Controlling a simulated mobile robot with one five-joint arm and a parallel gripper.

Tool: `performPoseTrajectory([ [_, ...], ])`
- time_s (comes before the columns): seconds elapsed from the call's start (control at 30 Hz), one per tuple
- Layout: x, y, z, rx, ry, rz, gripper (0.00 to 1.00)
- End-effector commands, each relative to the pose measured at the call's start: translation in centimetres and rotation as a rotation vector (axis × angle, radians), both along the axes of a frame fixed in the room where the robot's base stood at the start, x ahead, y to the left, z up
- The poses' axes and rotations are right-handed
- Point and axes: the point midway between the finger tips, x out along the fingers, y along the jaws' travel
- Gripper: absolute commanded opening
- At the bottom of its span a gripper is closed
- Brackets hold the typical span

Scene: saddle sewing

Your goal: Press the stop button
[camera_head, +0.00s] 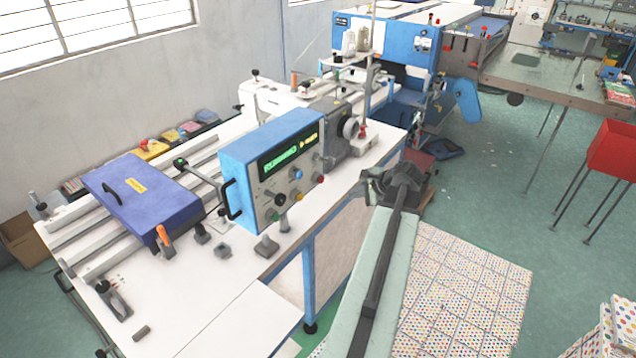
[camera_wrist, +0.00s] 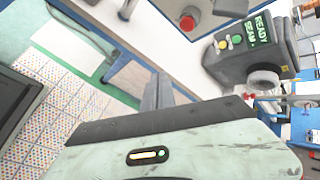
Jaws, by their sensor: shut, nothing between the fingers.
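My gripper (camera_head: 378,182) is shut and empty, by the table's front edge and apart from the buttons. Its grey fingers (camera_wrist: 158,92) point toward the table in the wrist view.
The control box display reads RUNNING. A dark machine head (camera_wrist: 252,50) with a READY display, lit buttons and a round handwheel (camera_wrist: 265,82) stands right of the red button. A blue case (camera_head: 145,200) lies at left. Tiled floor lies right of the table.

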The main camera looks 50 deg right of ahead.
Motion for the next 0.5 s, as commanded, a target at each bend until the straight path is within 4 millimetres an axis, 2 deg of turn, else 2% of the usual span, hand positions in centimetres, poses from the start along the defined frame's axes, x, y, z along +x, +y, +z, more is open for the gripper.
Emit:
performPoseTrajectory([
  [0.23, 0.8, -0.1, 0.0, 0.000, 0.000, 0.000, 0.00],
  [0.5, 4.7, -0.1, 0.0, 0.000, 0.001, 0.001, 0.00],
])
